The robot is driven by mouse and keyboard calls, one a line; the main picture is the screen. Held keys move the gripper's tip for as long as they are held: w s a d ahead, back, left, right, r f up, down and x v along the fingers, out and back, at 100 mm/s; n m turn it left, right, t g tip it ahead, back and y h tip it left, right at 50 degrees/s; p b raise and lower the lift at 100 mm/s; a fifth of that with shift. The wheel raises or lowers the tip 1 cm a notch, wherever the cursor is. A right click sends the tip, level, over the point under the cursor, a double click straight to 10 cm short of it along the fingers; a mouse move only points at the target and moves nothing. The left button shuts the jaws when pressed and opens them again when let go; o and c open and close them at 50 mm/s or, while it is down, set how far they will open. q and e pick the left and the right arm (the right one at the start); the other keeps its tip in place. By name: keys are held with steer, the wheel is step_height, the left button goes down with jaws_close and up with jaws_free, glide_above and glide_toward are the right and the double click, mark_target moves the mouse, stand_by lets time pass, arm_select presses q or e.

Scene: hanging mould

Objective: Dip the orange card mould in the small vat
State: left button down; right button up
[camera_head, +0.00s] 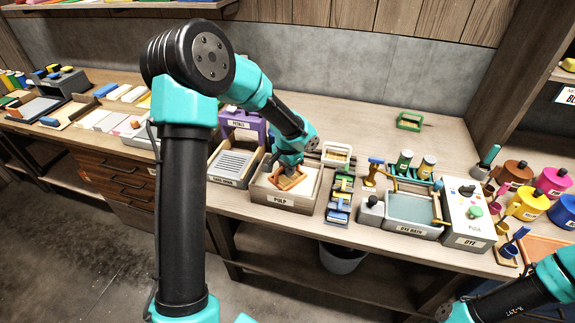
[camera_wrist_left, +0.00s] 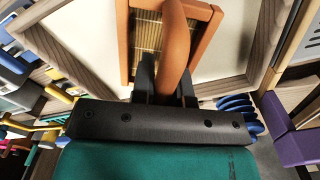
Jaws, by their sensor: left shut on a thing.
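The orange card mould (camera_head: 290,180) has an orange frame, a mesh screen and a curved handle. It is over the pale pulp inside the wooden-walled vat labelled PULP (camera_head: 278,200). My left gripper (camera_head: 289,163) is shut on the mould's handle. In the left wrist view, the gripper (camera_wrist_left: 166,80) grips the orange handle, and the mould (camera_wrist_left: 207,14) lies inside the outline of the vat's walls (camera_wrist_left: 60,68). I cannot tell whether the mould touches the pulp. Only part of my right arm shows at the lower right; its gripper is out of view.
A couching tray (camera_head: 232,165) stands left of the vat, with a purple PETALS stand (camera_head: 243,122) behind. Small colour-handled items (camera_head: 340,198) stand close on its right, then a dye bath (camera_head: 410,209) and a DYE box (camera_head: 467,213). The back of the bench is fairly clear.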

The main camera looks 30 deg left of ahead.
arm_select(q)
steer(key=shift+f, duration=1.7)
steer(key=shift+r, duration=0.15)
steer(key=shift+r, duration=4)
